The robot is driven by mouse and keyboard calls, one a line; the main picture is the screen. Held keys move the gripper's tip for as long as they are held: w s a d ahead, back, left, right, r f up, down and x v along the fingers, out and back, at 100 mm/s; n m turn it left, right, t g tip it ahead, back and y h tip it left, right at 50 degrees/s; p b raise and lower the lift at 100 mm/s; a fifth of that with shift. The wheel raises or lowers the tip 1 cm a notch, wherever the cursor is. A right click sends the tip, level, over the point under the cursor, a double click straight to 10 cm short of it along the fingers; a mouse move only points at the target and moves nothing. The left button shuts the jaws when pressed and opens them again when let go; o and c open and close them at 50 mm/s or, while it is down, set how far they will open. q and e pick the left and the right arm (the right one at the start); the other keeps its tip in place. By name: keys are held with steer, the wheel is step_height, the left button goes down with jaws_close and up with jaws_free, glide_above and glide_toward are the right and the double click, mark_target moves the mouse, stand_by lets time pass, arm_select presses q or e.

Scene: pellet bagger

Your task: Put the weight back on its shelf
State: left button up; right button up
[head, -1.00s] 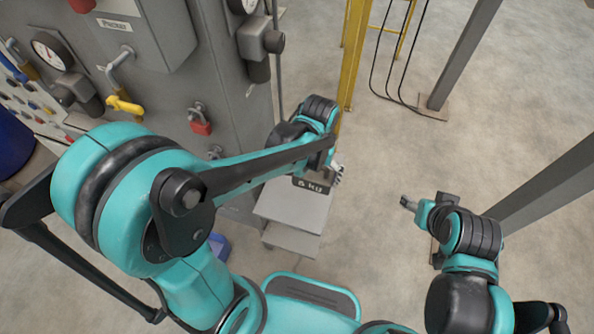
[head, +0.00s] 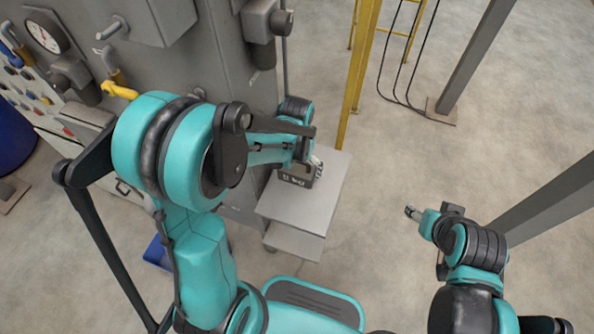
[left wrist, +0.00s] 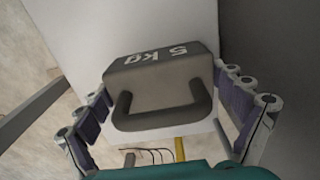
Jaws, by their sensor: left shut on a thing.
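The weight is a dark grey block marked 5 kg, with a loop handle. In the head view the weight (head: 297,179) is at the left back part of a pale grey shelf (head: 301,206), partly hidden by my left arm. My left gripper (head: 312,165) is at the weight. In the left wrist view the weight (left wrist: 163,75) is between the fingers of my left gripper (left wrist: 163,88), which is shut on it, with the pale shelf surface behind. I cannot tell whether the weight touches the shelf. My right gripper (head: 411,212) is away at the right, above the floor, with nothing visible in it.
A grey machine cabinet (head: 190,60) with gauges and valves stands close on the left. A lower pale shelf (head: 295,242) sits under the upper one. A yellow post (head: 358,75) rises behind the shelf and a grey post (head: 472,55) farther right. The floor between is clear.

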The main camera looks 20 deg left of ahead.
arm_select(q)
steer(key=shift+f, duration=0.1)
steer(key=o, duration=1.5)
